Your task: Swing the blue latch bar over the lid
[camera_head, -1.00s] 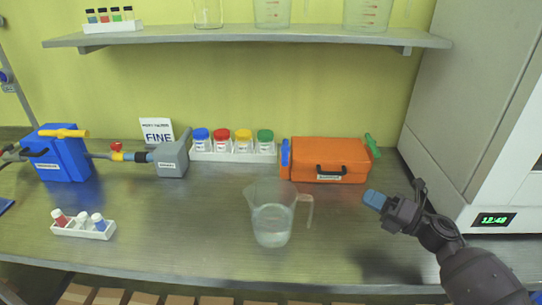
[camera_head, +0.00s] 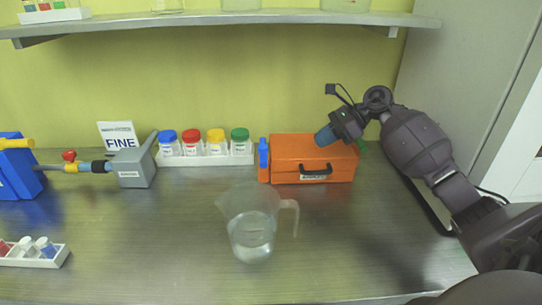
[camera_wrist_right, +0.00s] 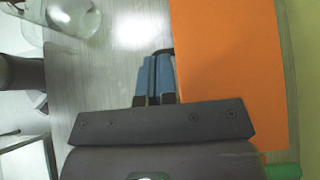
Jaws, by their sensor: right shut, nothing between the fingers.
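The orange box (camera_head: 290,161) stands at the back right of the bench with its lid down; its orange top fills the right half of the wrist view (camera_wrist_right: 225,70). The blue latch bar (camera_head: 263,158) stands upright at the box's left end, not across the lid. I cannot make it out in the wrist view. My right gripper (camera_head: 324,137) is over the right part of the box, far from the bar. Its blue fingers (camera_wrist_right: 155,78) are shut together and empty, beside the lid's front edge in the wrist view. My left gripper is not in view.
A green part (camera_head: 361,147) shows at the box's right end, partly behind my gripper. A clear jug (camera_head: 250,225) with liquid stands in front of the box. A rack of colour-capped jars (camera_head: 205,158) is left of the box. A shelf (camera_head: 220,22) runs above.

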